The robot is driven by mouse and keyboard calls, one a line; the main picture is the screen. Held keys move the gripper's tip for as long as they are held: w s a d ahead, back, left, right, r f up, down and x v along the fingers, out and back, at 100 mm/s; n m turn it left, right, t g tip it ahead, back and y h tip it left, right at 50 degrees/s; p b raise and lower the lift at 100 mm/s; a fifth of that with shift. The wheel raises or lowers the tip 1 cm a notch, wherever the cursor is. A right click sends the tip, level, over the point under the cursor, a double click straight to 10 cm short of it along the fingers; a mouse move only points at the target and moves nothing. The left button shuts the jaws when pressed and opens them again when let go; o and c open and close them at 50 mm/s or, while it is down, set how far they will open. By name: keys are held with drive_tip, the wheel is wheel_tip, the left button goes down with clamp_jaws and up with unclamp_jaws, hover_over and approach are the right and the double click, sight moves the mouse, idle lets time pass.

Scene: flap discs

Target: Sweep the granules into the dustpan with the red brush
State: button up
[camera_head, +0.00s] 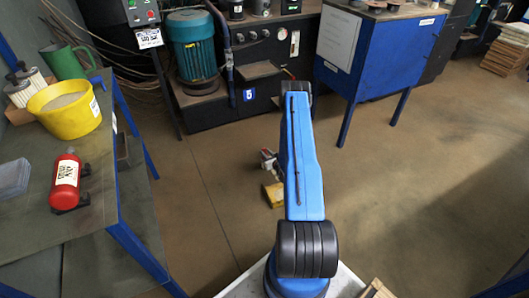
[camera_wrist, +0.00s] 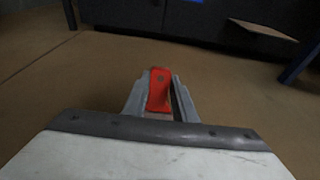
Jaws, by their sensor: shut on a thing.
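In the wrist view, my gripper (camera_wrist: 160,95) is shut on a red piece (camera_wrist: 159,90), which I take to be part of the red brush. The red piece sits between the two grey fingers, and no bristles show. In the head view, my gripper (camera_head: 268,158) shows only in part beside my blue arm, low over the brown floor, with a bit of red at it. A yellow piece (camera_head: 274,194) shows just below it; I cannot tell what it is. I see no granules on the floor and cannot make out a dustpan. My arm hides part of the floor.
A dark machine with a teal motor (camera_head: 192,50) and a blue cabinet (camera_head: 375,55) stand behind.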

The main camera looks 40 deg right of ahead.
drive_tip(key=f+v, duration=0.3)
drive_tip(key=v, duration=0.9)
drive_tip(key=shift+s+a, duration=0.15)
drive_tip(key=shift+s, duration=0.45)
idle(0.6)
drive_tip(key=shift+r, duration=0.15)
wheel_tip(320, 180, up, 5)
drive_tip(key=shift+f, duration=0.1)
idle(0.4)
